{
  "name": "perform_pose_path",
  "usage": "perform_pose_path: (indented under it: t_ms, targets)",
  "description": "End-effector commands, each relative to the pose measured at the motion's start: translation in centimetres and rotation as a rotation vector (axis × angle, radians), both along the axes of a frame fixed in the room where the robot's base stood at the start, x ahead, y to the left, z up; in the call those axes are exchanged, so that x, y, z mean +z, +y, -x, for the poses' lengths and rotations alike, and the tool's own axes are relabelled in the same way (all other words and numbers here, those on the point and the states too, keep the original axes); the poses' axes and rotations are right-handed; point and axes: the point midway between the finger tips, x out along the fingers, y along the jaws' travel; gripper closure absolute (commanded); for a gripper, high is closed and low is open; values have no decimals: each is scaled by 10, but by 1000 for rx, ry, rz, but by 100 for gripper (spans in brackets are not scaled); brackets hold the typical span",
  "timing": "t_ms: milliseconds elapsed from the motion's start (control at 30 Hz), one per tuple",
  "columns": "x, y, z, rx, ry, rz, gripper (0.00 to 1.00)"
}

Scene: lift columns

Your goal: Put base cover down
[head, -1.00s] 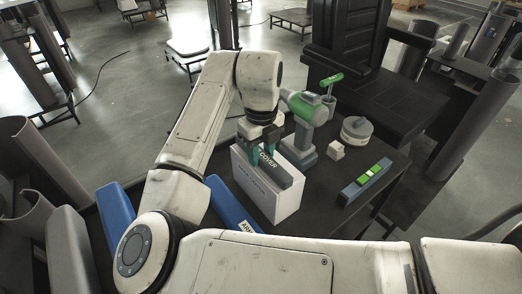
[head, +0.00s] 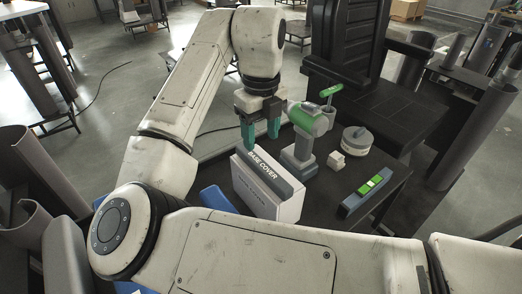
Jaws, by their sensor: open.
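The base cover (head: 272,172) is a dark grey piece lettered "BASE COVER". It sits in the top of a white box (head: 288,209) on the dark table. My gripper (head: 260,134) has two teal fingers and is open and empty. It hangs just above and behind the cover, apart from it as far as I can see. Most of the cover's lower part is hidden inside the box.
A green and grey power drill (head: 305,135) stands right behind the box. A small white block (head: 336,161), a round grey-white part (head: 357,140) and a bar with green lights (head: 366,189) lie to the right. My arm crosses the front and left.

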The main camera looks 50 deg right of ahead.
Motion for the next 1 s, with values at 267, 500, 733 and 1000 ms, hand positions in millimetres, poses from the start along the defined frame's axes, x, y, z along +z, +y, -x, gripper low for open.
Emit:
perform_pose_path:
  t_ms: [267, 500, 733, 1000]
  targets:
    - [31, 0, 0, 0, -1, -1, 43]
    - [34, 0, 0, 1, 1, 0, 43]
    - [33, 0, 0, 0, 0, 0, 43]
    - [33, 0, 0, 0, 0, 0, 43]
